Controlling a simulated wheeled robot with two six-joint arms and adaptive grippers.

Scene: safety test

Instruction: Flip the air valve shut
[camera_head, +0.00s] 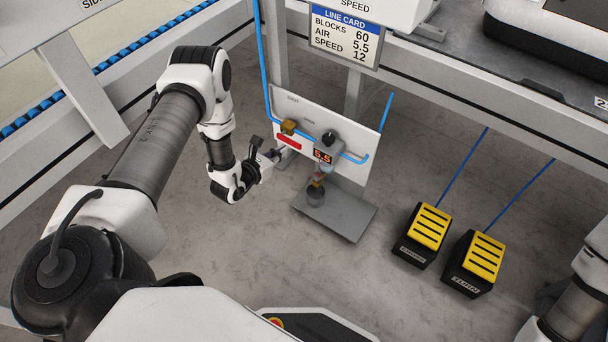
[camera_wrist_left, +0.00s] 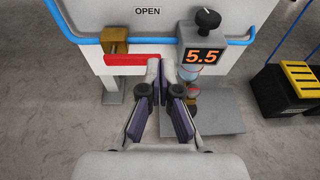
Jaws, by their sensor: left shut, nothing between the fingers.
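The air valve has a brass body (camera_head: 288,127) on a white panel (camera_head: 350,130), with a red lever (camera_head: 289,142) below it. The brass body (camera_wrist_left: 115,41) and the lever (camera_wrist_left: 130,59) also show in the left wrist view. The lever lies along the line of the blue pipe. An OPEN label (camera_wrist_left: 147,11) sits above. My left gripper (camera_head: 277,156) is shut and empty in front of the panel. In the left wrist view its fingertips (camera_wrist_left: 161,68) are by the lever's right end and overlap it; I cannot tell whether they touch. My right gripper is out of view.
Right of the valve is a regulator with a black knob (camera_head: 329,137) and a display (camera_head: 323,156) reading 5.5. A grey base plate (camera_head: 345,218) lies below. Two yellow-topped pedals (camera_head: 429,225) (camera_head: 485,255) stand right on the floor. A line card (camera_head: 345,38) hangs above.

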